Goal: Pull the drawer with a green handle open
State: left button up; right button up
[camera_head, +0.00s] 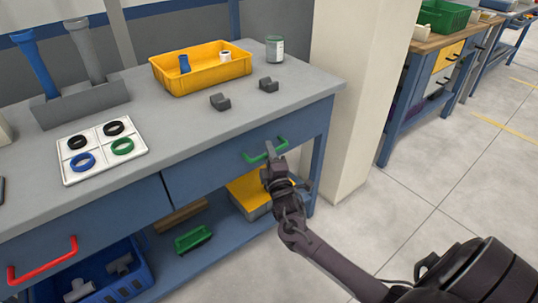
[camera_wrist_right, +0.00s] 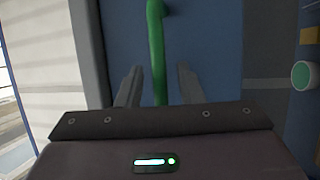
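The green handle (camera_head: 265,151) is fixed on the front of the right blue drawer (camera_head: 215,172), which looks shut under the grey tabletop. My right gripper (camera_head: 269,152) is at this handle. In the right wrist view the green handle (camera_wrist_right: 157,50) runs upright, its lower end between the two grey fingers of my right gripper (camera_wrist_right: 160,85). The fingers are apart, with a gap on each side of the handle. My left gripper is not in view.
A red handle (camera_head: 42,262) is on the left drawer. Below are bins. A pale pillar (camera_head: 355,90) stands right of the table. The floor at right is clear.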

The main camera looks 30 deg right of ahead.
jog(key=shift+c, duration=0.4)
grip_shut()
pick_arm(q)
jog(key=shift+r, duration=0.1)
pick_arm(e)
jog(key=shift+s, duration=0.1)
